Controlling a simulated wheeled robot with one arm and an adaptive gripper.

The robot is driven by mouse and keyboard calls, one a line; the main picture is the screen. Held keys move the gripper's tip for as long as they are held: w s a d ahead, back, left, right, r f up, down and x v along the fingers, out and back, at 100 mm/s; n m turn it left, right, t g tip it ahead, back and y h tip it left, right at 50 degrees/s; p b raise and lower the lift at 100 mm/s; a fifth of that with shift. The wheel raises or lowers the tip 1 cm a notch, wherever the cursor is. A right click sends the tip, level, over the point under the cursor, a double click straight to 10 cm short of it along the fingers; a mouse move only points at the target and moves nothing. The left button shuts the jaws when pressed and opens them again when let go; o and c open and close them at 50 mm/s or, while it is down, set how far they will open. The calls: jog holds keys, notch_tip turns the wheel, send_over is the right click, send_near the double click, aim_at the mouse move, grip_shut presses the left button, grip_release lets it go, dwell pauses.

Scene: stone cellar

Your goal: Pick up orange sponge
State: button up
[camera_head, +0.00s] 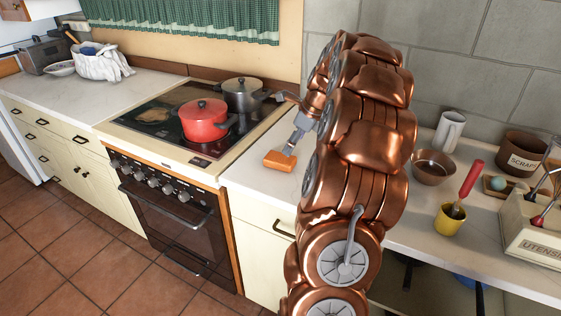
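The orange sponge (280,161) is a small block on the white counter, just right of the stove. My gripper (292,146) reaches down to it from above, its fingertips at the sponge's upper right side. The fingers overlap the sponge in this view. It is too small to tell whether they are open or shut, or whether they grip it. My copper-coloured arm hides the counter to the right of the sponge.
A red pot (203,121) and a grey pot (243,95) stand on the stove (140,122) to the left.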

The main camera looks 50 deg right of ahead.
aim_at(283, 158)
jog(key=shift+a+p+x, duration=0.15)
jog(key=shift+p+x, duration=0.35)
jog(key=shift+x, duration=1.25)
jog(key=shift+a+p+x, duration=0.1)
jog(key=shift+p+x, duration=0.35)
jog(key=shift+x, duration=1.35)
jog(key=shift+w+r, duration=0.15)
jog(key=shift+r, duration=0.05)
jog(key=c, duration=0.9)
jog(key=shift+c, duration=0.2)
jog(key=shift+r+b, duration=0.5)
jog(key=shift+r, duration=1.15)
jog(key=shift+a+r, duration=0.1)
jog(key=shift+a, duration=0.1)
jog(key=s+a+b, duration=0.1)
jog(key=s+a, duration=0.2)
jog(key=a, duration=0.4)
jog(key=s+a+r+b, duration=0.1)
jog(key=s+a+b, duration=0.1)
jog(key=s+a, duration=0.2)
jog(key=a, duration=0.2)
jog(key=shift+a+r, duration=0.25)
jog(key=shift+a, duration=0.15)
jog(key=shift+s, duration=0.1)
